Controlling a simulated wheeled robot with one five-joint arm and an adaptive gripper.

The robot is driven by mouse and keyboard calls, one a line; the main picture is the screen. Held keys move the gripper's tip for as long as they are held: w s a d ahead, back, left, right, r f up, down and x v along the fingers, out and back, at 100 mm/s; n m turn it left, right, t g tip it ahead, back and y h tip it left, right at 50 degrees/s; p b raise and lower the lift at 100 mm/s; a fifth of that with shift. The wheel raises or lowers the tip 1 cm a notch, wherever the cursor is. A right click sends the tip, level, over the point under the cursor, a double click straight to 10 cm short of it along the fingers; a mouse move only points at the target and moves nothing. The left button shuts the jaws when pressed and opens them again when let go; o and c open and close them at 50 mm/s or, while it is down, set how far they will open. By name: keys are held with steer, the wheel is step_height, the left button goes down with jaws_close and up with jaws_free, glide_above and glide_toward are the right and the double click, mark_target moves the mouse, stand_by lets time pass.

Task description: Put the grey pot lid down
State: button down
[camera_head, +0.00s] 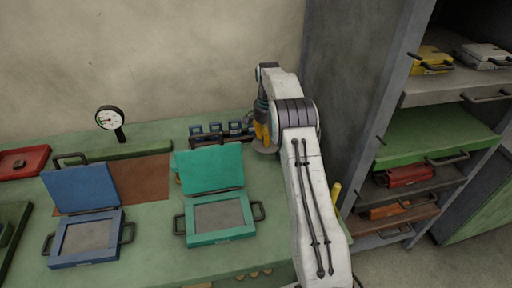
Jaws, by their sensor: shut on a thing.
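My gripper (264,137), with orange-yellow fingers, is at the back right of the green bench, beyond the turquoise case. It is shut on the grey pot lid (262,150), a small part of which shows as a flat grey disc below the fingers. My arm hides the lid's right side. I cannot tell whether the lid touches the bench top or hangs just above it.
An open turquoise case (212,168) and an open blue case (82,188) stand on the bench (150,240). A rack of small blue items (215,130) is left of my gripper. A dial gauge (110,118) stands further left. A shelf cabinet (345,75) rises at right.

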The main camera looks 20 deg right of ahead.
mark_target(255, 142)
steer(key=w+a+f+p, duration=0.1)
steer(key=w+a+f, duration=0.1)
steer(key=a, duration=0.1)
steer(key=shift+a+f+p, duration=0.1)
steer(key=shift+p, duration=0.3)
steer(key=shift+f+p, duration=0.7)
steer(key=shift+p, duration=0.3)
steer(key=shift+w+f, duration=0.1)
steer(key=shift+f, duration=1.25)
steer(key=shift+f, duration=0.25)
steer(key=c, duration=1.2)
jaws_free()
steer(key=shift+r, duration=0.1)
steer(key=shift+o, duration=0.2)
